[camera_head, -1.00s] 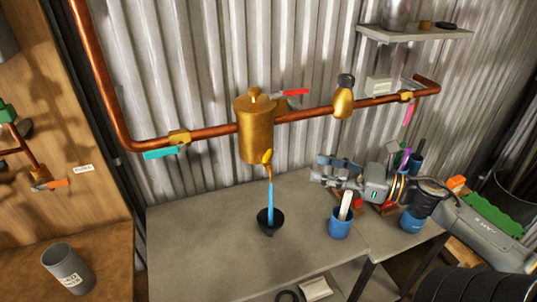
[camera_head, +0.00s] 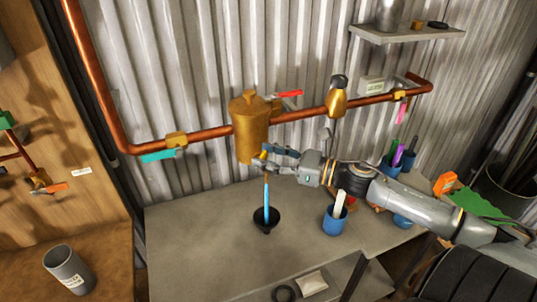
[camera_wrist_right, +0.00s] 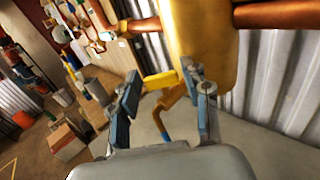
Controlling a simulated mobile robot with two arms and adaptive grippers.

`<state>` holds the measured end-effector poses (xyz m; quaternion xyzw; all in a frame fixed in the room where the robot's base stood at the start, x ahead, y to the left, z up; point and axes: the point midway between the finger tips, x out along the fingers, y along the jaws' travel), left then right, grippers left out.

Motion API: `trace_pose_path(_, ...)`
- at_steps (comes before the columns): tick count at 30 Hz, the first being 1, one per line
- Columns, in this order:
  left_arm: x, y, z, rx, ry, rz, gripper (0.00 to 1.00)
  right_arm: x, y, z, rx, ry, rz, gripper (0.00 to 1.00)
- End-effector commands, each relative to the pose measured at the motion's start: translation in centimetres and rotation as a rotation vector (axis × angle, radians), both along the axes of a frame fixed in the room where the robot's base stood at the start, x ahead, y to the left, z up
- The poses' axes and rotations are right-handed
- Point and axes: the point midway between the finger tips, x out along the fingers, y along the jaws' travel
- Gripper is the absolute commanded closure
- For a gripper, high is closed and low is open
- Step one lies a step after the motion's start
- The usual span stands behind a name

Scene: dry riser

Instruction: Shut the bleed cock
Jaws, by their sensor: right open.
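The bleed cock is under the brass vessel (camera_head: 250,130) on the copper pipe. In the right wrist view its yellow lever (camera_wrist_right: 160,80) and curved brass outlet (camera_wrist_right: 172,97) show below the vessel (camera_wrist_right: 205,45). In the head view the cock is partly hidden by my right gripper (camera_head: 268,159). That gripper is open at the cock, and in the right wrist view the lever shows between its two fingers (camera_wrist_right: 163,88). I cannot tell whether a finger touches it. A blue stream (camera_head: 267,192) runs from the outlet to the black funnel (camera_head: 266,220). My left gripper is not in view.
A red lever (camera_head: 290,94), a teal lever (camera_head: 158,156) and a pink lever (camera_head: 400,112) sit along the pipe. A blue cup (camera_head: 335,222) stands on the grey bench (camera_head: 200,240) under my right arm. The bench's left part is clear.

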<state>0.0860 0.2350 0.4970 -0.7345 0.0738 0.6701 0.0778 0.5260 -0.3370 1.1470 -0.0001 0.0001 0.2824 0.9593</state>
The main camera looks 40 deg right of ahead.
Motion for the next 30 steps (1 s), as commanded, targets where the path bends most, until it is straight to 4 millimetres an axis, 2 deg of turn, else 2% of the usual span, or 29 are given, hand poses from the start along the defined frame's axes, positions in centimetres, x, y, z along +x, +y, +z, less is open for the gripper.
trace_pose_path(8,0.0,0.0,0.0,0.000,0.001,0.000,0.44,0.1,0.0,-0.1,-0.001,0.001,0.000,0.53)
trace_pose_path(14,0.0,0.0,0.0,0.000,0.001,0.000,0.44,0.0,0.0,0.0,0.000,0.000,0.000,0.94)
trace_pose_path(23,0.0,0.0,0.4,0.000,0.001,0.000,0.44,0.0,0.1,0.1,0.003,0.001,-0.029,0.95)
trace_pose_path(30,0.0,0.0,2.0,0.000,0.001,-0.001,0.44,-0.1,0.3,0.3,0.005,0.001,-0.153,0.95)
